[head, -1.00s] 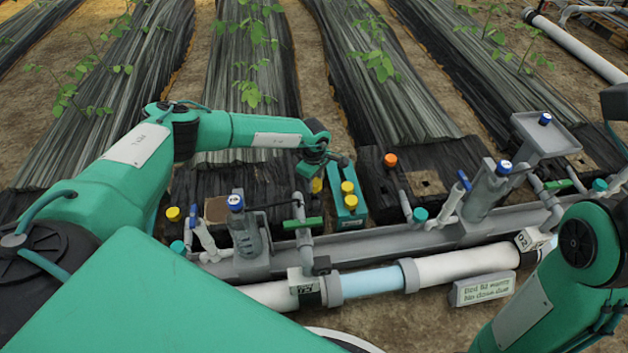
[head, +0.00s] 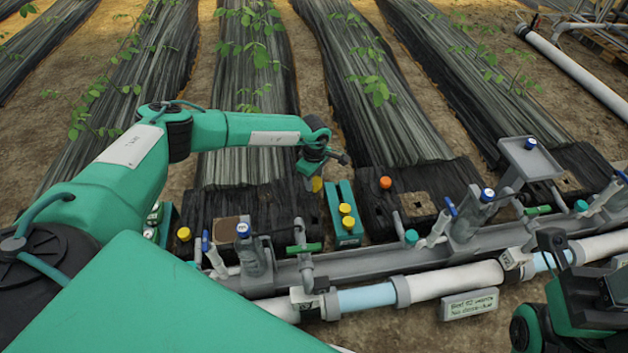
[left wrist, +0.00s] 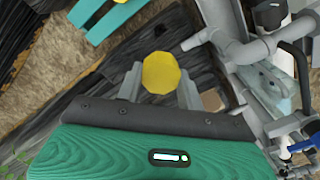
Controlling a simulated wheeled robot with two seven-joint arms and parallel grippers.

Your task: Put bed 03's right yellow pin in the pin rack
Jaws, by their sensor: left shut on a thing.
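My left gripper (head: 313,176) is shut on a yellow pin (head: 317,184) at the right side of the dark bed end behind the manifold. In the left wrist view the round yellow head (left wrist: 161,73) sits between the two grey fingers (left wrist: 160,88); its lower part is hidden. I cannot tell how far it stands above the bed. A teal rack (head: 335,200) just right of the gripper carries two yellow pins (head: 346,209). Another yellow pin (head: 183,233) is at the bed's left side. The jaws of my right gripper are not seen.
The grey manifold and white pipe (head: 445,284) run across the front, with blue-capped fittings (head: 243,229) and green-handled valves (head: 304,248) standing up. An orange pin (head: 385,182) is on the bed to the right. A small sign (head: 470,303) stands before the pipe.

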